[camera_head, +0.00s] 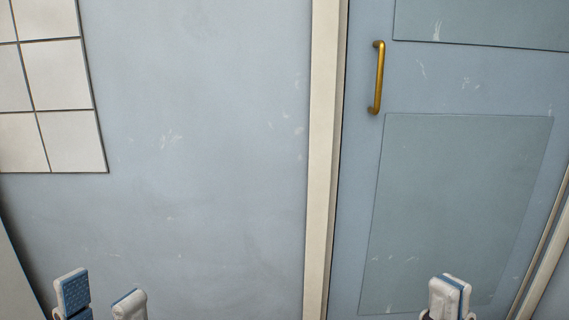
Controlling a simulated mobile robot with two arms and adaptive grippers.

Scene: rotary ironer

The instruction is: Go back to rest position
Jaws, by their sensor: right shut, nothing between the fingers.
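My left gripper (101,296) is at the bottom left, in front of the blue wall. Its two white fingers with blue pads stand apart, with nothing seen between them. My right gripper (450,296) is at the bottom right, in front of the blue door (455,205). Its fingers are together and hold nothing. Both grippers point up in the picture, and the arms behind them are cut off by the lower edge. No rotary ironer shows in this view.
The door has a brass handle (378,78) near its left edge. A cream door frame (322,160) stands between door and wall. White tiles (65,75) cover the wall at the upper left. The blue wall (205,150) between tiles and frame is bare.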

